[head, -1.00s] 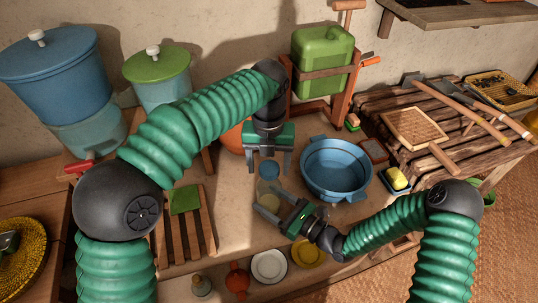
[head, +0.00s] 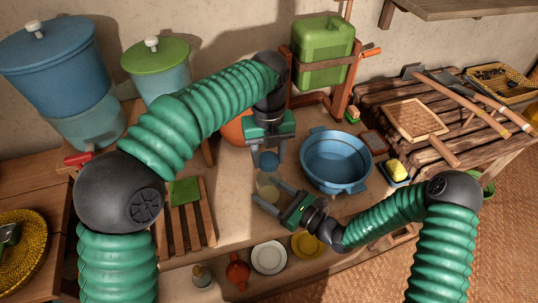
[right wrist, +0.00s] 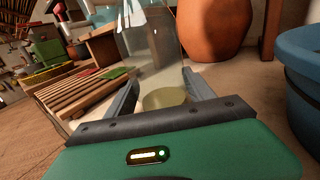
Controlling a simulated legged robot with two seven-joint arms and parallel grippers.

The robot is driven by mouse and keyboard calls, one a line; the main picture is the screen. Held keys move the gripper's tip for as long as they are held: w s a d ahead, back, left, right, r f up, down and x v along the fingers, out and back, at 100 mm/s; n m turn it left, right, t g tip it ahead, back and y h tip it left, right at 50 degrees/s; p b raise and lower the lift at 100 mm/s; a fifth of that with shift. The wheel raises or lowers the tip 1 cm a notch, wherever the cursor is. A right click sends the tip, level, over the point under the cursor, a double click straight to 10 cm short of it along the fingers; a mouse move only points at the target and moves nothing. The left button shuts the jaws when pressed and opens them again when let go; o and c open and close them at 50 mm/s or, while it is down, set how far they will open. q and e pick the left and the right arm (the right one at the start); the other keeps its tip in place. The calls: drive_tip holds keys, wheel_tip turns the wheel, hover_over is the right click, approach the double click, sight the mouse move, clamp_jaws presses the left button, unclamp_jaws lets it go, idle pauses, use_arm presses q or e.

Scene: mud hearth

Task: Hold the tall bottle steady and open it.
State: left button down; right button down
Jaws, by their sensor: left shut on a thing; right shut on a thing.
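The tall bottle stands between my two grippers. In the head view I see its blue cap (head: 269,161) from above and its pale, see-through body (head: 267,188) below. My left gripper (head: 268,157) reaches down from above, shut with its fingers on either side of the cap. My right gripper (head: 264,190) comes in from the lower right, shut around the body. In the right wrist view the clear bottle (right wrist: 152,45) looks upright between the fingers, with a yellowish part low down (right wrist: 163,98). The cap is out of that view.
A blue basin (head: 337,160) stands close to the right of the bottle. An orange pot (head: 234,131) is behind my left gripper. A slatted wooden rack (head: 182,238) lies to the left. Plates (head: 269,257) and small bottles sit on the lower front shelf.

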use_arm(q)
drive_tip(key=n, duration=0.6)
drive_tip(key=shift+n, duration=0.3)
drive_tip(key=n, duration=0.6)
drive_tip(key=shift+s+n, duration=0.1)
drive_tip(key=shift+n, duration=0.2)
drive_tip(key=n, duration=0.6)
drive_tip(key=shift+d+n, duration=0.1)
drive_tip(key=shift+n, duration=0.2)
drive_tip(key=n, duration=0.6)
drive_tip(key=shift+d+r, duration=0.1)
drive_tip(key=n, duration=0.3)
drive_tip(key=shift+n, duration=0.4)
drive_tip(key=n, duration=1.2)
drive_tip(key=shift+n, duration=0.3)
drive_tip(key=n, duration=0.5)
drive_tip(key=shift+w+r, duration=0.1)
drive_tip(key=shift+w, duration=0.15)
use_arm(e)
drive_tip(key=shift+s, duration=0.1)
